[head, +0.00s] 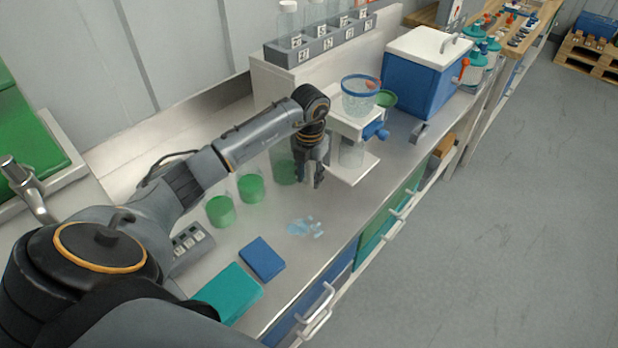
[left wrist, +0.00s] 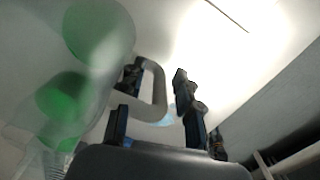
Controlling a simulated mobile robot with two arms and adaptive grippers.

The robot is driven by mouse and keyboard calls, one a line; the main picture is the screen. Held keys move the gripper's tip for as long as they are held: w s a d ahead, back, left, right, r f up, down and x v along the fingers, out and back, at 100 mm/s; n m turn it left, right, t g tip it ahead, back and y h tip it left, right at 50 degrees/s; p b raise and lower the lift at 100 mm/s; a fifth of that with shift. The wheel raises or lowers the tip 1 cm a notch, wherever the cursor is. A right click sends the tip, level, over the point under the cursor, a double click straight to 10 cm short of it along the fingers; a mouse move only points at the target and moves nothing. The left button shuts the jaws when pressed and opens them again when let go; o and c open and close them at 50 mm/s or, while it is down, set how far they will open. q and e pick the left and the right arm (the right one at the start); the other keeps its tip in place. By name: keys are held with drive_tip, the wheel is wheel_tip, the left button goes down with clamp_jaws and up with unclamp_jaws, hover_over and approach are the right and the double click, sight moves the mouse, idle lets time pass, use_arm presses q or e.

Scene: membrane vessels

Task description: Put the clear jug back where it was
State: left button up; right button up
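A clear jug (head: 282,163) with green showing low in it stands on the counter, partly behind my left gripper (head: 316,180). In the left wrist view, a grey looped handle (left wrist: 160,92) shows between the fingers of my left gripper (left wrist: 157,105). The fingers stand apart, with a gap visible beside the handle. Clear walls and green patches blur together at the left of that view, so the jug's outline is hard to tell there. My right gripper is in neither view.
Two clear vessels with green (head: 250,187) (head: 220,209) stand left of the jug. A white stand (head: 350,170) with a blue-rimmed clear bowl (head: 360,96) is close right. Pale blue wet patches (head: 300,228), a blue block (head: 262,258) and a teal block (head: 229,292) lie in front.

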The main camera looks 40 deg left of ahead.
use_arm(q)
wheel_tip(320, 180, up, 11)
drive_tip(key=shift+s+d+r+b, duration=0.1)
drive_tip(key=shift+b, duration=1.05)
drive_tip(key=shift+d, duration=0.1)
